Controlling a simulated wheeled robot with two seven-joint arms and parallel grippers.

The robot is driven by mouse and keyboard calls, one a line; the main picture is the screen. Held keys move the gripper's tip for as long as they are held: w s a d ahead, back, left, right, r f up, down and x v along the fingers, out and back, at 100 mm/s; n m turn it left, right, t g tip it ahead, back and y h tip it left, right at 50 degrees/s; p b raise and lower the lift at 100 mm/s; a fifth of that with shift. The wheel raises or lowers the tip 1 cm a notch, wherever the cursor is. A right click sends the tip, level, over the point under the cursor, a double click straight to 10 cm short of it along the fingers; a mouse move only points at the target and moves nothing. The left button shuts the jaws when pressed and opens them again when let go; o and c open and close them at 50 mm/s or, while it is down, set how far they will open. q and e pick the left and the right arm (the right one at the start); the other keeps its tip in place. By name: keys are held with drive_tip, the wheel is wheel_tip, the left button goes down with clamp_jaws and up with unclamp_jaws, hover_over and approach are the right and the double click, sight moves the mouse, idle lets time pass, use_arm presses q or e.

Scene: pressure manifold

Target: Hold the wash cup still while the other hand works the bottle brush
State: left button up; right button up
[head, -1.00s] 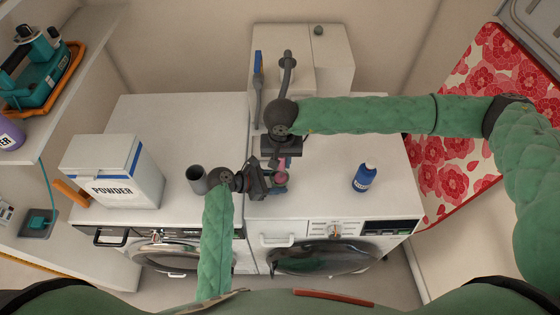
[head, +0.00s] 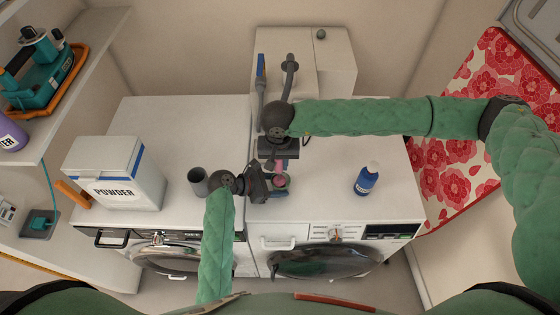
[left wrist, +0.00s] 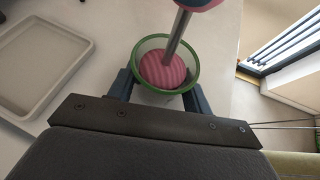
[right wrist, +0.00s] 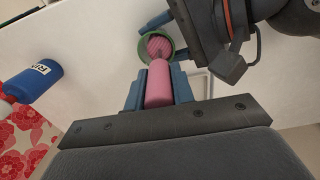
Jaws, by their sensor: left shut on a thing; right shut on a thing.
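The wash cup (left wrist: 195,71) has a green rim and stands on the white machine top; it also shows in the right wrist view (right wrist: 173,54). My left gripper (left wrist: 162,88) is shut around the cup from its side; in the head view it is at the cup (head: 266,187). The bottle brush has a pink striped head (left wrist: 164,70) inside the cup and a metal stem. My right gripper (right wrist: 159,85) is shut on the brush's pink handle (right wrist: 159,82), above the cup. The brush looks roughly upright. In the head view the grippers hide much of both.
A blue bottle (head: 367,179) stands to the right on the machine top. A dark grey cylinder (head: 198,181) and a white powder box (head: 112,172) stand to the left. A pale tray (left wrist: 85,50) lies beside the cup in the left wrist view. The space around the blue bottle is clear.

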drive_tip(key=shift+s, duration=0.35)
drive_tip(key=shift+s+d, duration=0.15)
drive_tip(key=shift+d, duration=0.1)
drive_tip(key=shift+d, duration=0.2)
drive_tip(key=shift+d, duration=0.1)
drive_tip(key=shift+w+d, duration=0.1)
drive_tip(key=shift+w, duration=0.15)
drive_tip(key=shift+w, duration=0.1)
drive_tip(key=shift+w+a, duration=0.1)
drive_tip(key=shift+a, duration=0.25)
